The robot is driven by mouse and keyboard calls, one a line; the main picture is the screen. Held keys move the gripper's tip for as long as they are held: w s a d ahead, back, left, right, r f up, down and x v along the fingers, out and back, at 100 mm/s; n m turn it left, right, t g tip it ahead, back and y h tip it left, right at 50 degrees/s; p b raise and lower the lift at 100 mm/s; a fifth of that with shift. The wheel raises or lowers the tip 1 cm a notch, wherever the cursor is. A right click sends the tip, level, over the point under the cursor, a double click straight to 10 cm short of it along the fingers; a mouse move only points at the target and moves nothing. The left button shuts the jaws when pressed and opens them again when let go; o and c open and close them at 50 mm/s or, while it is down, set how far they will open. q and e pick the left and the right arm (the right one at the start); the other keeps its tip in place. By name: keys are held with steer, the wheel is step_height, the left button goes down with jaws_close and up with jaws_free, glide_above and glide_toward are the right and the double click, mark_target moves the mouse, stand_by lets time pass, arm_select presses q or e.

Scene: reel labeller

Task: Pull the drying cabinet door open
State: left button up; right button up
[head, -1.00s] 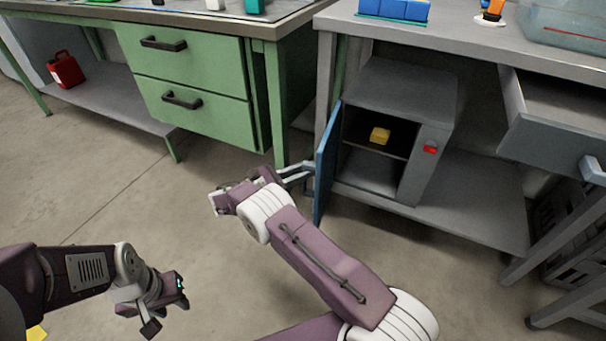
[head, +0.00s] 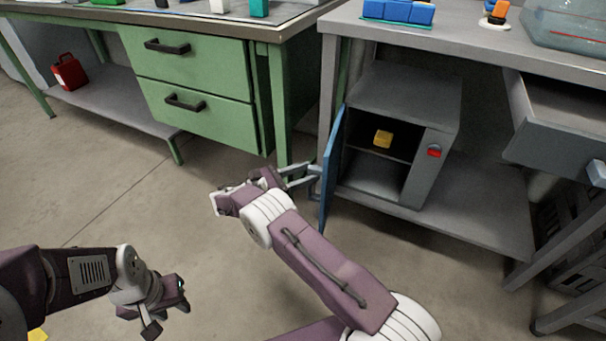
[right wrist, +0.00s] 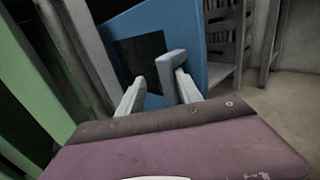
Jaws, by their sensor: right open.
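The drying cabinet (head: 408,95) is a grey box on the lower shelf of the grey bench. Its blue door (head: 332,168) stands swung wide open on the left side, seen nearly edge-on. A yellow block (head: 383,139) lies on the shelf inside. My right gripper (head: 312,177) is open at the outer face of the door, near the handle. In the right wrist view the blue door (right wrist: 205,75) has a dark panel, and a grey handle bar (right wrist: 172,70) shows at the fingers (right wrist: 160,95). My left gripper (head: 168,308) hangs low at the left, away from the cabinet; its fingers are unclear.
A green drawer unit (head: 190,75) stands left of the door, close to my right gripper. An open grey drawer (head: 550,125) juts out at the right. A red canister (head: 68,72) sits on the left shelf.

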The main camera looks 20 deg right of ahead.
steer(key=s+a+b, duration=0.1)
steer(key=a+b, duration=0.1)
steer(key=a, duration=0.7)
